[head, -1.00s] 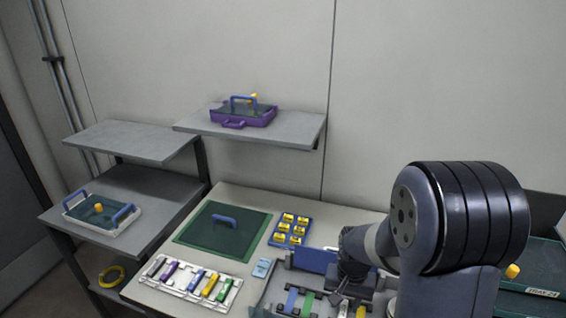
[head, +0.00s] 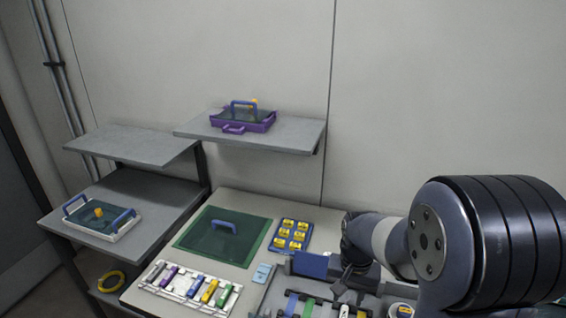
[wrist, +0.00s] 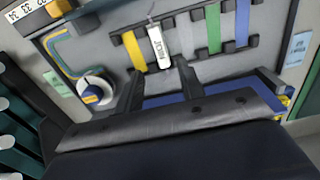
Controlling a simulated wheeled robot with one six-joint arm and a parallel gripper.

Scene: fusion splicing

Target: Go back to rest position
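My gripper (head: 343,297) is over the grey tray (head: 268,297) at the table's front right. Its dark fingers (wrist: 158,84) stand apart in the wrist view, with nothing held between them. Beyond the fingertips, a white labelled strip (wrist: 159,45) lies across dark holders in the tray, between a yellow strip (wrist: 134,51) and a green strip (wrist: 213,28). A blue strip (wrist: 242,20) lies farther right. My arm hides the tray's right part in the head view.
A white rack (head: 157,282) of coloured pieces, a green mat (head: 190,247) and a blue holder (head: 301,246) with yellow blocks lie left of the tray. A purple tray (head: 262,126) is on the upper shelf. The left shelf holds a white tray (head: 112,236).

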